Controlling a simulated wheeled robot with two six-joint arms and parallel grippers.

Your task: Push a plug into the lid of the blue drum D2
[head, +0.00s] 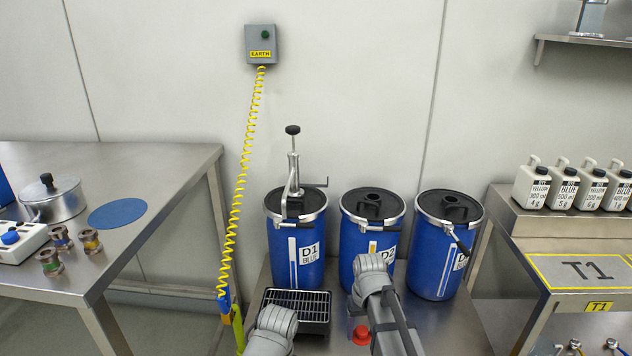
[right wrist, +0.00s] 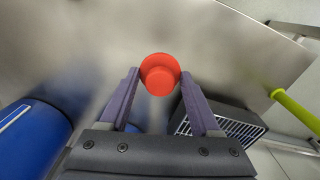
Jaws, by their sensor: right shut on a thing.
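The blue drum D2 (head: 350,250) stands in the middle of three blue drums on the low steel bench. Its black lid (head: 385,211) carries a raised dark fitting; whether there is an opening in it I cannot tell. A red plug (head: 361,336) shows low in the head view, beside my right arm and in front of D2. In the right wrist view, the red plug (right wrist: 160,75) sits between the fingertips of my right gripper (right wrist: 162,88), which is shut on it. My right jaws are mostly hidden in the head view. Only a grey link of my left arm shows; its gripper is out of view.
Drum D1 (head: 283,245), with a pump in its lid, stands left of D2; another blue drum (head: 428,250) stands right. A black grated tray (head: 312,309) lies before D1. A yellow coiled cable (head: 240,180) hangs left from the EARTH box (head: 262,43). Tables flank both sides.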

